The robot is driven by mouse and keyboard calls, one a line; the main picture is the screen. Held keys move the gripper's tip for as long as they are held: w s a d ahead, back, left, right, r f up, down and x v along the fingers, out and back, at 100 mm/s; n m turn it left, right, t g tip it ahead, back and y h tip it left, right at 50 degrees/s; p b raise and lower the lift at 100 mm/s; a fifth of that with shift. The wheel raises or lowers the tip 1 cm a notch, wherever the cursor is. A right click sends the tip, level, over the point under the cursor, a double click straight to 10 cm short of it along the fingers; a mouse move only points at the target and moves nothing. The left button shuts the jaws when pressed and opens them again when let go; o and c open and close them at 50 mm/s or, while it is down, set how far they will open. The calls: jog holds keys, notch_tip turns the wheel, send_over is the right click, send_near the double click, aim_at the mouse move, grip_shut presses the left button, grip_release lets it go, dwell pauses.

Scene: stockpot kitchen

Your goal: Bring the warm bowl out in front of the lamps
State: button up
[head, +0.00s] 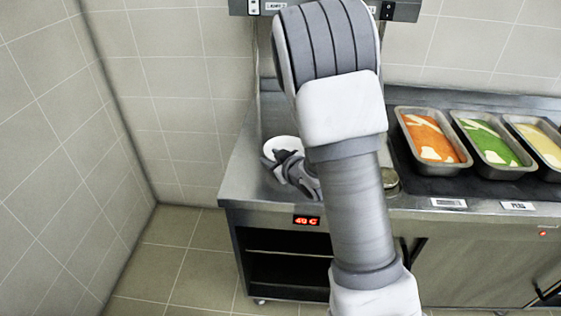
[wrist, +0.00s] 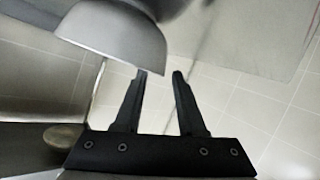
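A white bowl (head: 284,147) stands on the left part of the steel counter, partly hidden by my gripper. My gripper (head: 283,158) is at the near side of the bowl. In the wrist view the bowl (wrist: 115,38) looks grey and fills the upper left. The two black fingers of my gripper (wrist: 160,74) are apart, with their tips at the bowl's rim edge. I cannot tell whether they touch it. The lamp fixture (head: 400,11) hangs at the top, mostly hidden behind my arm.
A red display (head: 307,221) reading about 40 C is on the counter front. Pans of orange (head: 432,138), green (head: 491,144) and pale yellow (head: 541,140) food stand at the right. A small round container (head: 390,181) is beside my arm. The tiled floor at left is clear.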

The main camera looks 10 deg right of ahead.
jog(key=v, duration=0.8)
jog(key=shift+s+d, duration=0.1)
jog(key=shift+s, duration=0.1)
jog(key=s+d+r+m+g+h+b, duration=0.25)
jog(key=s+d+r+m+h, duration=0.25)
jog(key=s+r, duration=0.45)
jog(key=s+a+r+m+g, duration=0.1)
jog(key=s+a+g, duration=0.1)
jog(key=s, duration=0.5)
jog(key=s+a+r+m+g+y, duration=0.1)
jog(key=s+a+g, duration=0.1)
jog(key=s, duration=0.6)
jog(key=shift+s+a+r+g, duration=0.25)
jog(key=shift+a+r+g, duration=0.1)
jog(key=shift+a, duration=0.5)
notch_tip(320, 180, up, 9)
jog(key=p, duration=0.9)
jog(key=shift+f, duration=0.25)
jog(key=shift+d, duration=0.1)
